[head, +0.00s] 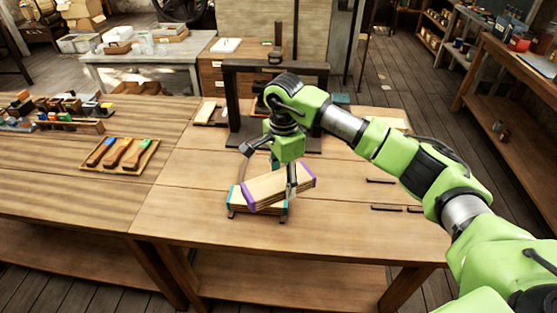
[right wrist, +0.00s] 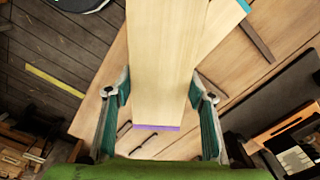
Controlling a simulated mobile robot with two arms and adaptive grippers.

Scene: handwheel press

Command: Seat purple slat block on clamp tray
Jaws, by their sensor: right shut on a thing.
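The purple slat block (head: 277,186) is a pale wooden block with purple ends. My right gripper (head: 266,181) is shut on it, one finger on each side, and holds it slightly turned. In the right wrist view the block (right wrist: 165,65) runs between the fingers, its near purple end (right wrist: 157,128) facing me. Right below it is a similar pale wooden piece with teal ends (head: 262,209), lying at a different angle, on dark feet that look like the clamp tray (head: 283,218). The block hides most of this. I cannot tell whether they touch. My left gripper is not in view.
A dark press frame (head: 235,103) stands behind the block, close to my right arm. A board with coloured-handled tools (head: 122,154) lies to the left. Short dark bars (head: 387,208) lie on the right. The front of the wooden table (head: 185,220) is clear.

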